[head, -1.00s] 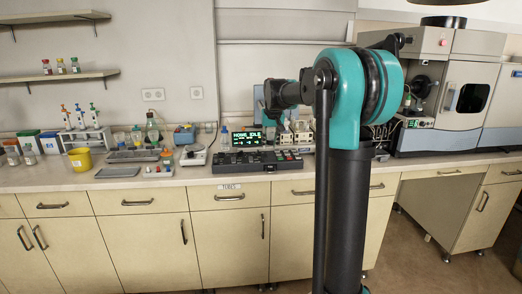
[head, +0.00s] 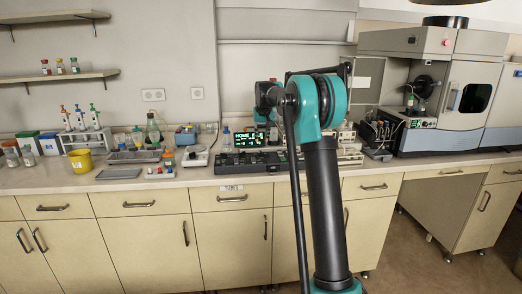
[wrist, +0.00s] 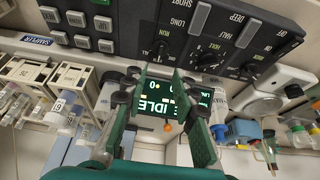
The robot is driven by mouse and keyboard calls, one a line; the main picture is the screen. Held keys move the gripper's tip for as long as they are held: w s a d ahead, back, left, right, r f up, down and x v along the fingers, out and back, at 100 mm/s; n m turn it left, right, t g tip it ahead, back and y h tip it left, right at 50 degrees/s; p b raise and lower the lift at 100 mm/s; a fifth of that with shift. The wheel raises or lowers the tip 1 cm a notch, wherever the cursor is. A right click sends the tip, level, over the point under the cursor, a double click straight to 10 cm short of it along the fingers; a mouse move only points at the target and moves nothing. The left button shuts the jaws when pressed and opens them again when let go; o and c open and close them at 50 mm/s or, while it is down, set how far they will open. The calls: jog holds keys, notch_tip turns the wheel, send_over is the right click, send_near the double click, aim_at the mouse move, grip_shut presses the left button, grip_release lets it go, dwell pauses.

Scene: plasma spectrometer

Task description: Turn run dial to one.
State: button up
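The dark control console (head: 235,163) lies on the counter, with a green-lit display (head: 249,139) behind it. In the wrist view, the console panel (wrist: 235,25) fills the top, and the display (wrist: 160,103) shows IDLE and 0 between my fingers. The run dial (wrist: 160,50), beside the RUN, LONG and SHORT lettering, is just beyond my fingertips. Its pointer is too small to read. My gripper (wrist: 166,76) has its two fingers apart with nothing visible between them. I cannot tell whether the fingertips touch the dial.
More dials (wrist: 210,57) sit right of the run dial in the wrist view, and grey push buttons (wrist: 78,18) sit left. A white balance (head: 194,156) and a sampler rack (head: 347,150) flank the console. A spectrometer (head: 460,95) stands at the right.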

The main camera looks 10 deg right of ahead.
aim_at(261, 153)
jog(key=x, duration=0.8)
jog(key=shift+f, duration=0.15)
jog(key=shift+c, duration=0.5)
grip_shut()
